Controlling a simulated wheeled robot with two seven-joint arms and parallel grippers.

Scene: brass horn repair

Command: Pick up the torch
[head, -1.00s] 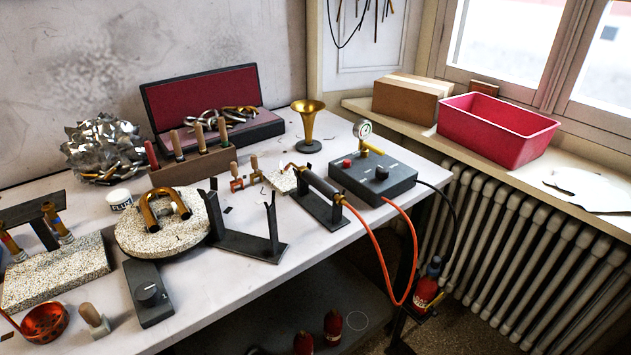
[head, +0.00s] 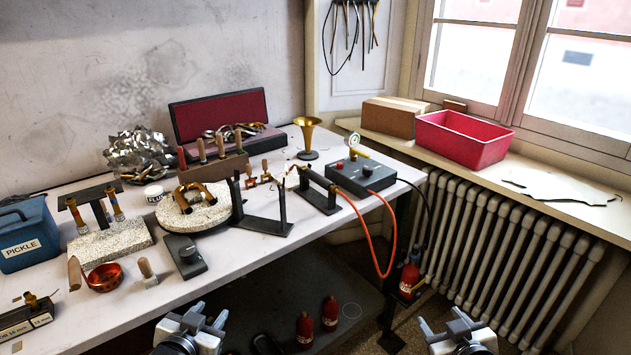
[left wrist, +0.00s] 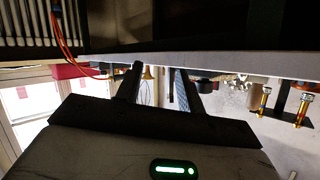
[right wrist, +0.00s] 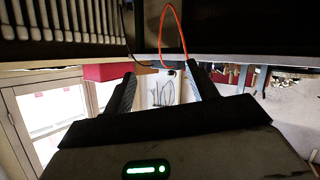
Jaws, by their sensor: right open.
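The torch (head: 318,180) is a dark cylinder with a brass end and an orange hose (head: 388,250). It rests on a dark stand (head: 324,202) near the bench's right end, beside the grey control box. A small glow shows at its tip. My left gripper (head: 208,314) is open and empty, low in front of the bench. It also shows in the left wrist view (left wrist: 158,70). My right gripper (head: 445,322) is open and empty, at the lower right before the radiator, well below and right of the torch. The right wrist view shows its spread fingers (right wrist: 161,72).
The grey control box (head: 362,177) with a gauge stands right of the torch. An empty dark stand (head: 262,222) is left of it. A brass horn bell (head: 307,136) stands behind. The orange hose hangs over the bench edge to a red bottle (head: 408,280). A radiator (head: 510,220) lines the right wall.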

